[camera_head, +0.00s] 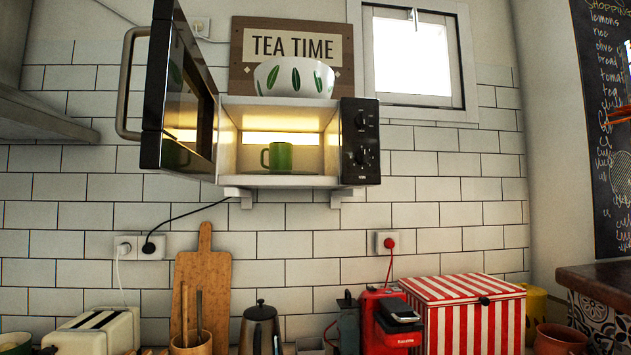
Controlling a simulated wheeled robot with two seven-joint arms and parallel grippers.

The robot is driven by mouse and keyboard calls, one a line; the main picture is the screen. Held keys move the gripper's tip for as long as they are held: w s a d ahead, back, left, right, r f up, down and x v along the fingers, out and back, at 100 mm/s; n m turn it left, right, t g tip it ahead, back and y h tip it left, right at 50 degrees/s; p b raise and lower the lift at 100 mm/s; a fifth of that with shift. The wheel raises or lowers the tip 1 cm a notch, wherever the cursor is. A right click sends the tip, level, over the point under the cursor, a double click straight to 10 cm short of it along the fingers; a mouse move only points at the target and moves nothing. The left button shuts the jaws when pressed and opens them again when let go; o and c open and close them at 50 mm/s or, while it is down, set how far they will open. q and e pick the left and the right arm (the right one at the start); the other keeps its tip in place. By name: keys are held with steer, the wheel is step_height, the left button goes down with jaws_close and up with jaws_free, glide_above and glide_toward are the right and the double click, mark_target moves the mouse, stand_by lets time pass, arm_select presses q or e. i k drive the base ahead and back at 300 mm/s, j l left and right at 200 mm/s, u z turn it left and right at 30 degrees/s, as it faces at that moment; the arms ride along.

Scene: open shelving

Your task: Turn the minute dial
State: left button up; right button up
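A microwave (229,150) hangs on the tiled wall on white brackets, with its door (157,90) swung wide open to the left. Its black control panel (372,140) is on the right side of the front. The panel carries an upper dial (361,121) and a lower dial (363,157). Their markings are too small to read, so I cannot tell which one is the minute dial. A green mug (279,157) stands inside the lit microwave. Neither of my grippers is in view.
A leaf-patterned bowl (294,78) sits on top of the microwave. Below are a toaster (95,330), a cutting board (203,280), a kettle (260,328), a red coffee machine (385,325) and a striped box (465,315). The wall right of the panel is clear.

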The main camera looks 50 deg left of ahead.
mark_target(362, 156)
steer(key=u, duration=1.65)
